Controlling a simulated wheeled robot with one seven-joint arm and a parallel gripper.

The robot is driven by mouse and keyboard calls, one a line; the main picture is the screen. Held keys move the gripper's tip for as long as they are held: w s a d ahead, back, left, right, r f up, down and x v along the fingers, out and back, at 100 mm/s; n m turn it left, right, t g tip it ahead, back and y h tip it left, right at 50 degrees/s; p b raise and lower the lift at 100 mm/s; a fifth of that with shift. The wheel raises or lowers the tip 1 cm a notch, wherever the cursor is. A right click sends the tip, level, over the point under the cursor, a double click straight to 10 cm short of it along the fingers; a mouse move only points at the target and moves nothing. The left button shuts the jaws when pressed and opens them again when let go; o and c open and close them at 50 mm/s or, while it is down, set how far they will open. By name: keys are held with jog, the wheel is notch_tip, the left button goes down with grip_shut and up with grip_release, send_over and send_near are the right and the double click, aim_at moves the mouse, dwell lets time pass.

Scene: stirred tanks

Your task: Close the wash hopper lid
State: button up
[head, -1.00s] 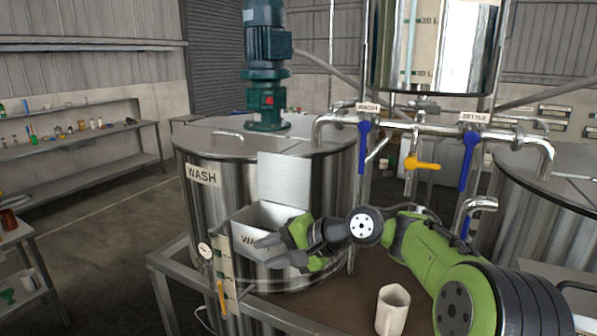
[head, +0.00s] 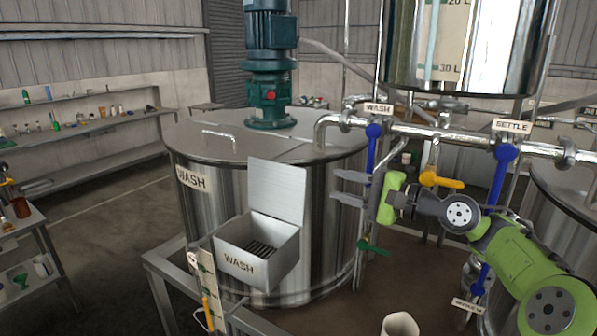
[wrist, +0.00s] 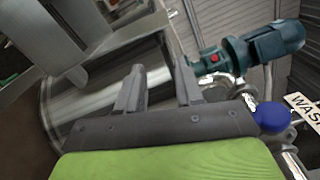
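The wash hopper (head: 255,262) is a grey metal box on the front of the wash tank (head: 330,215), labelled WASH. Its lid (head: 277,190) stands upright at the back of the box, so the hopper is open and a dark grate shows inside. My gripper (head: 350,188) is right of the lid, apart from it, pointing left toward the tank. Its two grey fingers are spread with nothing between them. In the wrist view the open fingers (wrist: 158,88) also show empty before the shiny tank wall.
The WASH valve's blue handle (head: 372,150) and pipework are close to my gripper. A yellow handle (head: 440,181) and a green handle (head: 372,246) are nearby. A white jug (head: 400,325) stands on the brown surface. A gauge panel is left of the hopper.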

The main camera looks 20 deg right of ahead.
aim_at(296, 172)
jog(key=p+x, duration=0.1)
jog(key=x, duration=1)
jog(key=shift+w, duration=0.3)
jog(key=shift+w+f, duration=0.1)
jog(key=shift+w, duration=0.25)
jog(key=shift+s, duration=0.1)
jog(key=shift+c, duration=0.2)
grip_shut()
